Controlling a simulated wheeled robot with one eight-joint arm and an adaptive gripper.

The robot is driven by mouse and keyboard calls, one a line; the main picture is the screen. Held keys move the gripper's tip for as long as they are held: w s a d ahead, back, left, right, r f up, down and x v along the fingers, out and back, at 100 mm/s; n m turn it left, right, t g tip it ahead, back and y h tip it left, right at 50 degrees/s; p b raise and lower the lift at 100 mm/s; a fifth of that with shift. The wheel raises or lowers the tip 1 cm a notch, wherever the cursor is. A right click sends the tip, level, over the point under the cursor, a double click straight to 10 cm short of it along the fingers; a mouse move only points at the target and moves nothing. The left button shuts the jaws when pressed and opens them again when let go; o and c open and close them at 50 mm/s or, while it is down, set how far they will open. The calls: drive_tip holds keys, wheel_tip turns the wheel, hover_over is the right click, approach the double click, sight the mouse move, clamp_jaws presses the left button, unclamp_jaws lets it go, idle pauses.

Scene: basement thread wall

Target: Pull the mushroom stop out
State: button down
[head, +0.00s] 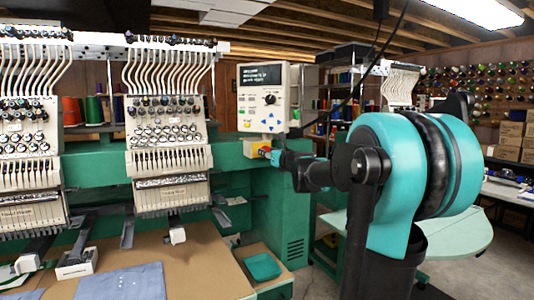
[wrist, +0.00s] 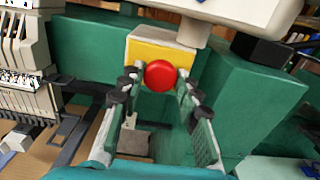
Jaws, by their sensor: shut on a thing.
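The mushroom stop (wrist: 160,76) is a red round button on a yellow-faced box (wrist: 139,49) in the wrist view. In the head view the same box (head: 254,146) sits on the green machine body below the control panel, and a little of the red stop (head: 266,149) shows beside my gripper. My gripper (head: 273,156) reaches the box from the right. In the wrist view its two fingers (wrist: 160,83) stand on either side of the red button, their tips shut on it. The stop's stem is hidden behind its head.
The control panel (head: 265,97) with a screen hangs just above the box. Embroidery heads (head: 168,120) stand to the left. A dark box (wrist: 262,50) is right of the stop.

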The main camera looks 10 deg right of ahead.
drive_tip(key=c, duration=1.1)
unclamp_jaws()
drive_tip(key=shift+s, duration=0.15)
drive_tip(key=shift+o, duration=0.2)
drive_tip(key=shift+s+d, duration=0.1)
drive_tip(key=shift+s, duration=0.05)
drive_tip(key=v, duration=1.1)
drive_tip(key=shift+s, duration=0.3)
drive_tip(key=s+a+f+n+g, duration=0.2)
drive_tip(key=s+a+f+n, duration=0.15)
drive_tip(key=f+n, duration=0.35)
drive_tip(key=s+a+f+n+g+y, duration=0.1)
drive_tip(key=s+a+f+n+g, duration=0.15)
drive_tip(key=s+f+n, duration=0.4)
drive_tip(key=s+a+f+n+g, duration=0.1)
drive_tip(key=a+f+n+g, duration=0.2)
drive_tip(key=f, duration=0.6)
drive_tip(key=s+d+f+n+g+h, duration=0.2)
drive_tip(key=s+d+f+n+h, duration=0.1)
drive_tip(key=s+f+n, duration=0.5)
drive_tip(key=s+d+f+n+g+h, duration=0.3)
drive_tip(key=s+d+f+n, duration=0.3)
drive_tip(key=s+f+n, duration=0.2)
wheel_tip(320, 180, down, 5)
drive_tip(key=shift+s+d+r+h, duration=0.15)
drive_tip(key=shift+s+d+h, duration=0.15)
drive_tip(key=shift+s, duration=0.7)
